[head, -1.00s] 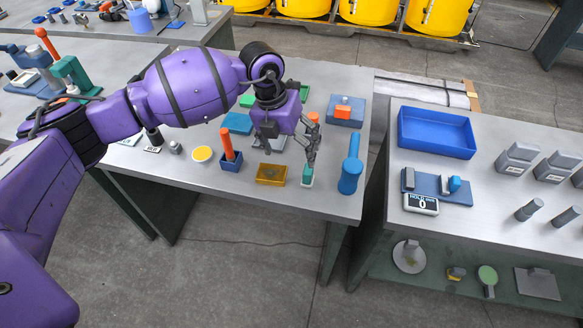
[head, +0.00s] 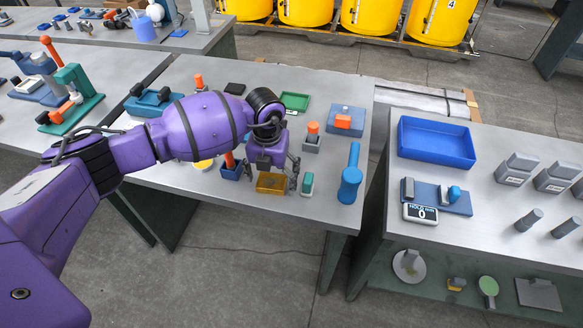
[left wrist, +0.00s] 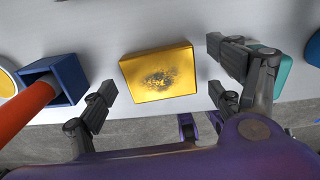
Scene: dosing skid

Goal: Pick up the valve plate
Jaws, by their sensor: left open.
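Nothing in view is clearly marked as the valve plate. My left gripper (head: 272,181) is open and empty, pointing down over a square yellow piece (head: 271,188) on the middle bench. In the left wrist view the yellow piece (left wrist: 160,74) has a raised rim and a dark speckled patch in its middle. It lies between the spread fingers of my gripper (left wrist: 160,92), slightly beyond the tips, apart from them. I cannot tell whether it is a plate or a shallow tray. My right gripper is not in view.
A blue holder (left wrist: 72,80) with an orange handle (left wrist: 25,110) stands close left of the yellow piece. A teal-green block (head: 307,183) and a blue cylindrical tool (head: 350,175) are to its right. A blue tray (head: 437,157) sits on the right bench.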

